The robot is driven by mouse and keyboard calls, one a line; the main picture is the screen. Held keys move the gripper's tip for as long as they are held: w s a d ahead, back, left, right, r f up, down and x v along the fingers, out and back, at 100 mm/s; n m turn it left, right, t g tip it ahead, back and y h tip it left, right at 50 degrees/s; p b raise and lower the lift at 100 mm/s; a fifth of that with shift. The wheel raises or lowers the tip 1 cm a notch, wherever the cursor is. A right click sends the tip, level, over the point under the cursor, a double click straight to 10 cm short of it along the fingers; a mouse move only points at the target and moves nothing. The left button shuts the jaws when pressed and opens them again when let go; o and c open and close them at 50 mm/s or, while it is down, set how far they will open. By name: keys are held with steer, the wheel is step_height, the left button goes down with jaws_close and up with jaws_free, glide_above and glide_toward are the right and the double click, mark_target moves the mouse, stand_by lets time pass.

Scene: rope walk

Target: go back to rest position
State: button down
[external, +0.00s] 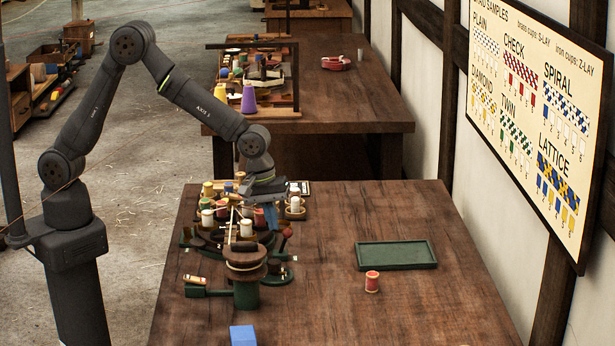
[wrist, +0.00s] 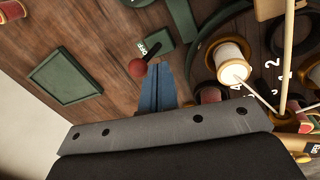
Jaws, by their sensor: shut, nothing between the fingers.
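My gripper (external: 270,216) points down over the right side of the braiding machine (external: 246,258), near its bobbins. Its blue fingers are together and empty in the wrist view (wrist: 163,70). A lever with a dark red knob (wrist: 138,67) sits beside the fingertips, next to a green plate marked OFF (wrist: 154,45). I cannot tell whether the fingers touch the knob. Spools with white thread (wrist: 233,65) stand on the machine to the right of the fingers in the wrist view.
A green tray (external: 396,265) and a red spool (external: 371,282) are on the wooden table (external: 455,310), right of the machine. A second table (external: 355,110) stands behind. A pattern board (external: 530,100) hangs on the right wall.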

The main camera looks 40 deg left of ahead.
steer(key=w+d+r+g+y, duration=0.2)
steer(key=r, duration=0.1)
steer(key=shift+w+d+r, duration=0.15)
steer(key=shift+w, duration=0.05)
step_height(320, 180, up, 7)
steer(key=w, duration=0.1)
steer(key=f, duration=0.4)
steer(key=s+f, duration=0.1)
steer(key=f, duration=0.2)
steer(key=shift+s+f, duration=0.15)
steer(key=shift+f, duration=0.1)
steer(key=shift+s+a+f+t+h, duration=0.4)
steer(key=shift+s+a+f, duration=0.1)
steer(key=shift+f, duration=0.1)
steer(key=shift+s+a+f+t+h, duration=0.35)
steer(key=shift+a+f+t, duration=0.1)
steer(key=shift+f, duration=0.1)
steer(key=shift+s+a+f+t+h, duration=0.5)
steer(key=shift+s+a+h, duration=0.1)
steer(key=shift+s+a, duration=0.25)
steer(key=shift+s+a+f+t+h, duration=0.45)
steer(key=shift+s+a+f+h, duration=0.1)
steer(key=shift+s+a, duration=0.2)
steer(key=v, duration=1)
